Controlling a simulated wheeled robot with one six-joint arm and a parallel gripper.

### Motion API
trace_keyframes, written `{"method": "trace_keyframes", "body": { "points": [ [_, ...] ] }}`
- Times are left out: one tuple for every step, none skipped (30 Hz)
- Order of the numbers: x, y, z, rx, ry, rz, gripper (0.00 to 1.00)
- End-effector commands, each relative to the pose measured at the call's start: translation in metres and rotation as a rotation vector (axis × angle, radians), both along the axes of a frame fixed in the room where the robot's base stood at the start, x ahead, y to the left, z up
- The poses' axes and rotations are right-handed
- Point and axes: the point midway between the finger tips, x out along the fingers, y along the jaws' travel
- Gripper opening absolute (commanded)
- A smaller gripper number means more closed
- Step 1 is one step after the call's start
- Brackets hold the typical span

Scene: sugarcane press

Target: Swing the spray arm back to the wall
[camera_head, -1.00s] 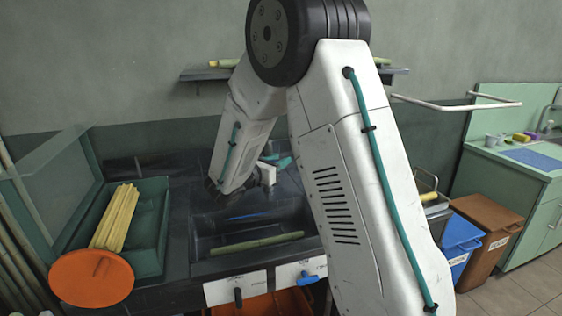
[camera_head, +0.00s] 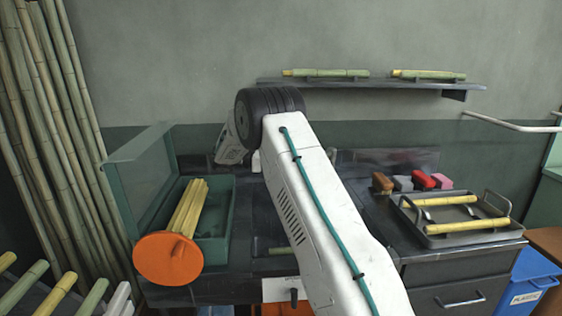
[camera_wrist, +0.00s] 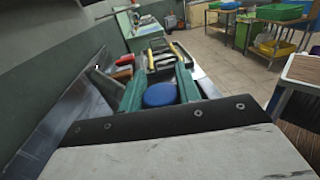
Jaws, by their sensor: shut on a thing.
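In the wrist view, my gripper (camera_wrist: 160,80) has its two teal fingers on either side of a round blue piece (camera_wrist: 160,95) and is shut on it. The blue piece looks like the grip of the spray arm, but the rest of the spray arm cannot be made out. In the head view my own arm link and black joint hide the gripper and most of the basin (camera_head: 275,250). The grey wall (camera_head: 200,60) stands behind the counter, and a dark metal splash panel (camera_wrist: 60,125) runs along the left of the wrist view.
A green box (camera_head: 225,215) with peeled yellow canes (camera_head: 187,208) and an orange disc (camera_head: 168,258) stands left. A metal tray with canes (camera_head: 455,240) and several coloured blocks (camera_head: 405,183) sit right. A shelf (camera_head: 370,84) holds canes above. A white rail (camera_head: 510,122) juts from the wall.

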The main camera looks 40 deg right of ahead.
Motion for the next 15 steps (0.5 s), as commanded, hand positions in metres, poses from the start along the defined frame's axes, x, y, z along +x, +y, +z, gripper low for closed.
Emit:
{"method": "trace_keyframes", "body": {
  "points": [
    [-0.0002, -0.0014, -0.0014, 0.001, 0.001, -0.011, 0.00],
    [-0.0001, -0.0011, -0.0011, 0.001, 0.001, -0.016, 0.00],
    [0.0001, -0.0006, -0.0008, -0.001, 0.001, -0.022, 0.00],
    [0.0002, -0.0003, -0.0007, 0.000, 0.000, -0.025, 0.00],
    [0.0004, 0.0000, -0.0007, 0.000, 0.000, -0.027, 0.00],
    [0.0007, 0.0005, -0.0007, 0.000, 0.000, -0.029, 0.00],
    [0.0009, 0.0008, -0.0007, 0.000, 0.000, -0.030, 0.00],
    [0.0011, 0.0012, -0.0006, -0.001, -0.001, -0.030, 0.00],
    [0.0014, 0.0017, -0.0006, -0.001, -0.001, -0.030, 0.00],
    [0.0017, 0.0021, -0.0005, -0.001, -0.001, -0.029, 0.00],
    [0.0019, 0.0026, -0.0005, -0.001, -0.001, -0.028, 0.00],
    [0.0022, 0.0030, -0.0004, -0.001, -0.001, -0.027, 0.00],
    [0.0024, 0.0034, -0.0004, -0.001, -0.001, -0.026, 0.00],
    [0.0026, 0.0037, -0.0003, -0.001, -0.001, -0.025, 0.00],
    [0.0029, 0.0041, -0.0002, -0.002, -0.002, -0.024, 0.00]
  ]
}}
